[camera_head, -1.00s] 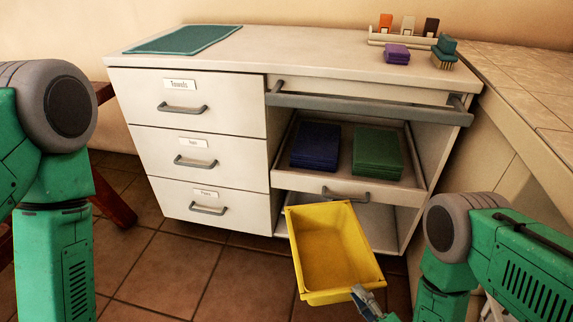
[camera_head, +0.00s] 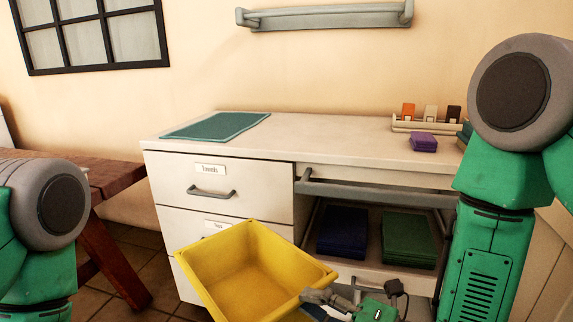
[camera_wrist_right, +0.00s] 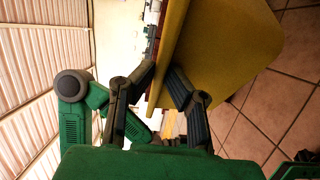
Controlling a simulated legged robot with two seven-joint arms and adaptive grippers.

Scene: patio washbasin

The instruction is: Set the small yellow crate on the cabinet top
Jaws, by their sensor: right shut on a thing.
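The small yellow crate (camera_head: 250,272) is empty and tilted, held in the air in front of the cabinet drawers, below the level of the top. My right gripper (camera_head: 318,297) is shut on the crate's right rim. In the right wrist view the fingers (camera_wrist_right: 165,85) pinch the yellow wall (camera_wrist_right: 225,50). The cabinet top (camera_head: 330,146) is pale and stands behind and above the crate. My left gripper is outside the head view; only the left arm shows at the left edge.
A green mat (camera_head: 216,126) lies on the top's left part. A purple block (camera_head: 423,142) and a holder with coloured pieces (camera_head: 430,124) stand at its right. The middle of the top is clear. A grey bar handle (camera_head: 375,192) sticks out below the top's front edge.

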